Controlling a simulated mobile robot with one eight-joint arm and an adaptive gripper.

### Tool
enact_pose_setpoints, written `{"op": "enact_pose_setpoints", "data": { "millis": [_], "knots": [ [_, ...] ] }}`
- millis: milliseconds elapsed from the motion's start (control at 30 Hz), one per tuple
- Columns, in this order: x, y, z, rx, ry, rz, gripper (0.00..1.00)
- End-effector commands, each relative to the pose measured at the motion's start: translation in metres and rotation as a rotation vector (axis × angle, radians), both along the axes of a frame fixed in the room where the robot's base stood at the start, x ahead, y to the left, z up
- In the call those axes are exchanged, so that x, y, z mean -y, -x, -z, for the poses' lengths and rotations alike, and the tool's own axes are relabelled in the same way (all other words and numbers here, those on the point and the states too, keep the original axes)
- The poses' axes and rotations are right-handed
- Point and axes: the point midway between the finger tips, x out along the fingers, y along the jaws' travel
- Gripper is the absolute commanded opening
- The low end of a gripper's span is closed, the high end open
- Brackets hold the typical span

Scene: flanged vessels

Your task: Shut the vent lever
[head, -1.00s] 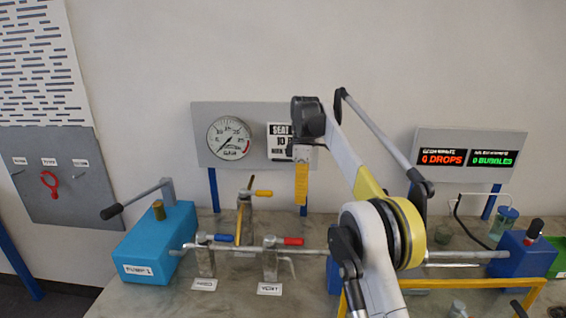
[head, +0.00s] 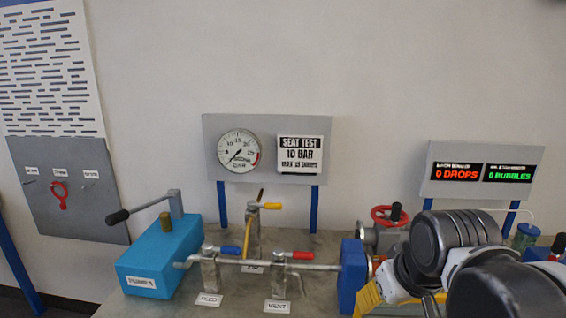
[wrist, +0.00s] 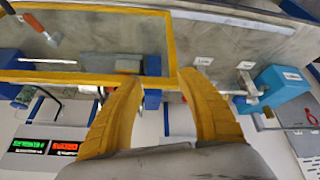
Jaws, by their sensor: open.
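The vent lever has a red handle (head: 302,255) in the head view, above the VENT label (head: 277,306). The handle points right, roughly along the horizontal pipe (head: 320,267). Its valve body (head: 278,280) stands on the bench. My gripper shows in the wrist view (wrist: 158,82) with two yellow fingers spread apart and nothing between them. In the head view my arm fills the lower right, to the right of the vent lever and apart from it. The lever's red handle cannot be made out in the wrist view.
A blue-handled lever (head: 229,250) sits left of the vent lever, and a yellow-handled one (head: 271,206) behind. The blue pump (head: 160,255) is at left. A blue block (head: 352,275) and red handwheel (head: 388,215) stand right. A yellow frame (wrist: 85,78) shows in the wrist view.

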Motion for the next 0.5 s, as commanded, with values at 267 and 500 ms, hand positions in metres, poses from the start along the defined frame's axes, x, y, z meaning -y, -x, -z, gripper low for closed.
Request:
{"op": "enact_pose_setpoints", "data": {
  "millis": [267,500],
  "knots": [
    [0.009,0.058,0.065,0.106,-0.081,0.158,0.44],
    [0.009,0.062,0.07,0.117,-0.09,0.174,0.44]
  ]
}}
